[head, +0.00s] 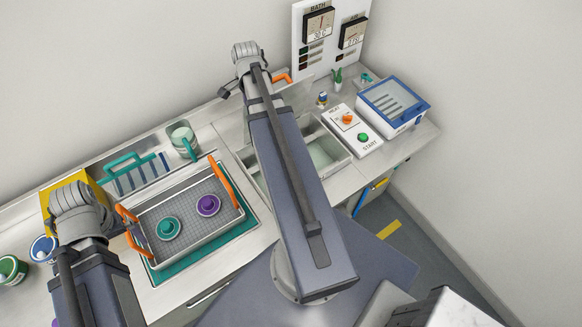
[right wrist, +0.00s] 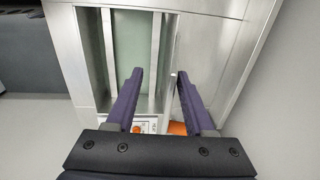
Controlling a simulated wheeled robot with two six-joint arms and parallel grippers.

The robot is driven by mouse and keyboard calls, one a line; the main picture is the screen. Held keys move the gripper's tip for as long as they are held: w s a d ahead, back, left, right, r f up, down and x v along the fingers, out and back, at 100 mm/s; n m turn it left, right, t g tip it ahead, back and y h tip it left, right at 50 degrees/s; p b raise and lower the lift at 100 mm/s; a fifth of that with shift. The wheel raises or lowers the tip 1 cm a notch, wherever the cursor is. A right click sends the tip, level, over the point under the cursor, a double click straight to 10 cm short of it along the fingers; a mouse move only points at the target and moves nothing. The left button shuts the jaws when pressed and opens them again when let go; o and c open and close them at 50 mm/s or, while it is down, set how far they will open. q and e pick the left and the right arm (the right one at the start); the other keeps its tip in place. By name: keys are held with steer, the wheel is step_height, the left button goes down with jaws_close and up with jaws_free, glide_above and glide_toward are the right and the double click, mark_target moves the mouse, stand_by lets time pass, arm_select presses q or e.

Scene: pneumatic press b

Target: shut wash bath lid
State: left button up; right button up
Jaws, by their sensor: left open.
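The wash bath (head: 325,150) is a grey metal basin with pale green liquid, partly hidden behind my right arm. It also shows in the right wrist view (right wrist: 130,40), uncovered. The lid (head: 298,92) appears raised at the back, with an orange handle (head: 281,78); my arm hides much of it. An orange piece (right wrist: 177,128), likely that handle, shows by the right finger. My right gripper (right wrist: 158,77) is open above the bath's back side, its fingers apart; the head view hides it.
A wire basket (head: 160,255) with orange handles holds a teal and a purple item on a green mat. Right of the bath are a control panel (head: 355,145) with START button and a blue-framed box (head: 393,103). Gauges (head: 330,35) stand behind.

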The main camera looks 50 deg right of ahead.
steer(key=shift+s+a+f, duration=0.15)
steer(key=shift+s, duration=0.4)
steer(key=shift+s+a+f+b, duration=0.2)
steer(key=shift+s+f+b, duration=0.15)
steer(key=shift+s, duration=0.3)
steer(key=shift+s+a+f+b, duration=0.25)
steer(key=shift+s+b, duration=0.05)
steer(key=shift+s, duration=0.3)
steer(key=shift+s+a+f+b, duration=0.2)
steer(key=shift+s+f+b, duration=0.15)
steer(key=shift+s, duration=0.4)
steer(key=s+f+b, duration=0.1)
steer(key=s+a+f+b, duration=0.1)
steer(key=s, duration=0.1)
steer(key=shift+s+f, duration=0.15)
